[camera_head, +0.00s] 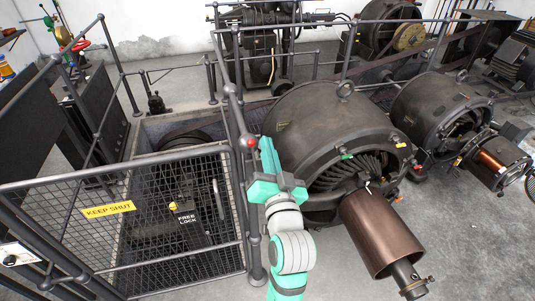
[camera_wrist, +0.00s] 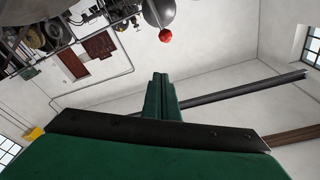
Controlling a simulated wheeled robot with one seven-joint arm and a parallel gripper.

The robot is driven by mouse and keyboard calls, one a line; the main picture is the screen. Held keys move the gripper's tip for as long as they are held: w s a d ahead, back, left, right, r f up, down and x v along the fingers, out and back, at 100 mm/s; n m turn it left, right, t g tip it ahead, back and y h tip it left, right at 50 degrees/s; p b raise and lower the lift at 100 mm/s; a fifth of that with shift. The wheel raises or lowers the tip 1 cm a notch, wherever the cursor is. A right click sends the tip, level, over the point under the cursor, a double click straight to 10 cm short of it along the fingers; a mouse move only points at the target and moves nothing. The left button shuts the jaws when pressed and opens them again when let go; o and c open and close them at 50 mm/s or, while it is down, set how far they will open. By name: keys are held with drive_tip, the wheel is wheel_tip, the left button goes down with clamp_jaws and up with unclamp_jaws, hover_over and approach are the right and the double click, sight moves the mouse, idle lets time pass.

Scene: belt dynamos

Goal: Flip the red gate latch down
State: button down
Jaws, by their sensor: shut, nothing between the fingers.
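The red knob of the gate latch (camera_head: 248,141) sits at the top corner of the mesh gate (camera_head: 160,160), by the dark rail post. In the wrist view the red knob (camera_wrist: 165,36) shows beside a dark rounded post end (camera_wrist: 158,11), just beyond my fingertips. My gripper (camera_head: 267,148) is teal-green, just right of the knob in the head view, with its fingers pointing up toward the rail. Its fingers (camera_wrist: 160,82) are shut together and empty. A small gap shows between fingertips and knob in the wrist view; I cannot tell the depth between them.
A large dark dynamo (camera_head: 325,120) stands close right of my gripper, with a copper-brown cylinder (camera_head: 375,230) in front. Dark railings (camera_head: 232,110) rise behind. The gate carries a yellow "KEEP SHUT" sign (camera_head: 108,209). A "FREE LOCK" lever (camera_head: 187,217) shows behind the mesh. Grey floor is open at lower right.

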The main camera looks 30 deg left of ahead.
drive_tip(key=r, duration=0.1)
hover_over(254, 156)
drive_tip(key=w+d, duration=0.1)
drive_tip(key=d, duration=0.2)
drive_tip(key=s+f, duration=0.1)
drive_tip(key=s+a+f, duration=0.1)
drive_tip(key=f, duration=0.1)
drive_tip(key=shift+a+f, duration=0.1)
drive_tip(key=shift+f, duration=0.2)
